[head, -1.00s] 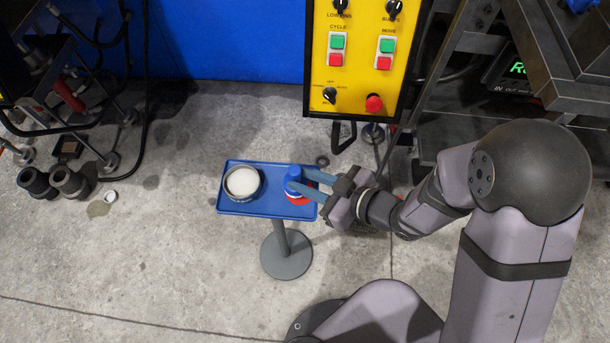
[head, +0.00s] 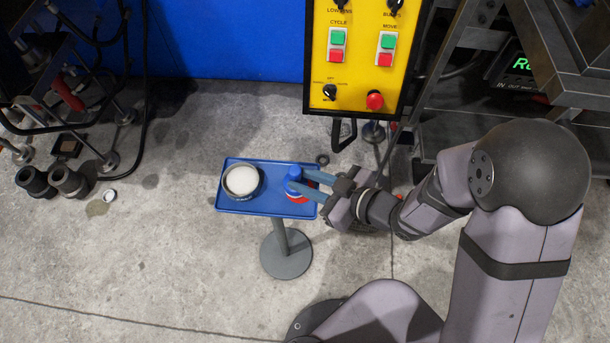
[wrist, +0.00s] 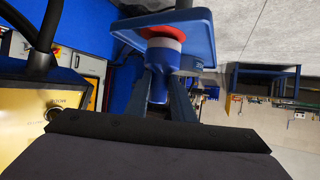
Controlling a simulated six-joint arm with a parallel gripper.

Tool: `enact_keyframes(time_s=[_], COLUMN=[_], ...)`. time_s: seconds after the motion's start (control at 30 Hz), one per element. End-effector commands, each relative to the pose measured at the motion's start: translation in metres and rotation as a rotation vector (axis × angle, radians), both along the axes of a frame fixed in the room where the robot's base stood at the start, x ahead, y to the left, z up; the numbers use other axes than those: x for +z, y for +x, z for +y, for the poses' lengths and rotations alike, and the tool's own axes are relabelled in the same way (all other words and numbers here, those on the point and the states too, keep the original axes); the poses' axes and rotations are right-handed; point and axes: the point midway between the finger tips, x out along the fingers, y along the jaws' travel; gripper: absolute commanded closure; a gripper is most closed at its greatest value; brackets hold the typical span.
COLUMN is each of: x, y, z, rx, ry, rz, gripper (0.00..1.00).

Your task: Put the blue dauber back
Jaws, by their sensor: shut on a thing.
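The blue dauber (head: 293,174) stands upright at the right end of the small blue tray stand (head: 262,207). A red and white ring shows around its lower part. My gripper (head: 307,180) reaches in from the right and is shut on the dauber. In the wrist view the fingers (wrist: 163,90) lie either side of the dauber's blue body (wrist: 158,88). Its red and white base (wrist: 162,37) is against or very close to the tray (wrist: 203,45); I cannot tell whether it touches.
A round dish with white contents (head: 241,181) sits on the tray's left part. A yellow control panel (head: 355,75) with buttons hangs behind the stand. Dark machinery (head: 60,60) stands at the left. The floor in front of the stand is clear.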

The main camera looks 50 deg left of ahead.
Motion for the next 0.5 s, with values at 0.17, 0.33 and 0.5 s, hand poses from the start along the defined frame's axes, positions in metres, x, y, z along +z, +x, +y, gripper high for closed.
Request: enact_keyframes(time_s=[0.17,0.33,0.5], x=[-0.0027,-0.0049,-0.0072], y=[0.0,0.0001,0.0001], z=[0.0002,0.0003,0.0002], rx=[0.0,0.0,0.0], ry=[0.001,0.001,0.001], rz=[0.0,0.0,0.0], gripper=[1.0,1.0,1.0])
